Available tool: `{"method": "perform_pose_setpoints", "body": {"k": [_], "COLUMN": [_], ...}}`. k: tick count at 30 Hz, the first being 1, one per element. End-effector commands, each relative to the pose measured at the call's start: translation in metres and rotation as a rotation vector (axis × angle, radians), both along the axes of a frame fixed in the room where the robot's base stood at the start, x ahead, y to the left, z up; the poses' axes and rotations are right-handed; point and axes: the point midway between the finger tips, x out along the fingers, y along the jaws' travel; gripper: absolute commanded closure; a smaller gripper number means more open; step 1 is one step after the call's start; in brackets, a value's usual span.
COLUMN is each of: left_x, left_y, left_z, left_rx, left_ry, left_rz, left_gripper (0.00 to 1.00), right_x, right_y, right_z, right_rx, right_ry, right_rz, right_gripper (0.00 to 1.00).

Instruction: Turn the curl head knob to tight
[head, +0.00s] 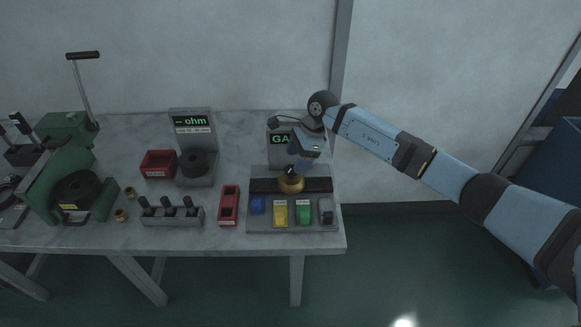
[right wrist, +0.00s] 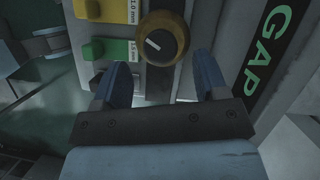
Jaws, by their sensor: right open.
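A round dark knob with a brass collar (head: 291,184) sits on the grey control station marked "GAP" (head: 256,174). In the right wrist view the knob (right wrist: 161,44) shows a white pointer line slanting toward the upper left. No word "tight" or "curl head" can be read near it. My right gripper (head: 292,169) is above the knob. In the right wrist view its two blue fingers (right wrist: 163,76) are spread apart with nothing between them, and the knob appears just beyond their tips. Whether they touch it cannot be told. My left gripper is not in view.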

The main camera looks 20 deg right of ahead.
Motion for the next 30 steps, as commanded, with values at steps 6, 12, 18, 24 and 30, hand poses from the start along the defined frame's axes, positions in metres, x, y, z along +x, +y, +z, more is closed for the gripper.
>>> {"method": "perform_pose_setpoints", "body": {"k": [6, 12, 18, 24, 30], "left_x": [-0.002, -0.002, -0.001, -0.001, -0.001], "left_y": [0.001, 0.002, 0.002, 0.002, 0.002], "left_z": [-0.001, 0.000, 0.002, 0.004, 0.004], "left_rx": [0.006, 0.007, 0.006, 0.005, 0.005], "left_ry": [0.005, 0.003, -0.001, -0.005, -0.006], "left_rz": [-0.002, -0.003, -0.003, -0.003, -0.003], "left_gripper": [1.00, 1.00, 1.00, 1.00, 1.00], "right_x": [0.000, 0.000, 0.000, 0.000, 0.000], "right_y": [0.014, 0.017, 0.018, 0.018, 0.018], "right_z": [-0.031, -0.042, -0.043, -0.043, -0.042], "right_rx": [0.002, 0.001, 0.001, 0.001, 0.001], "right_ry": [0.001, 0.000, -0.001, -0.001, 0.000], "right_rz": [-0.001, 0.000, 0.000, 0.000, -0.002], "right_gripper": [0.33, 0.33, 0.33, 0.66, 0.83]}}
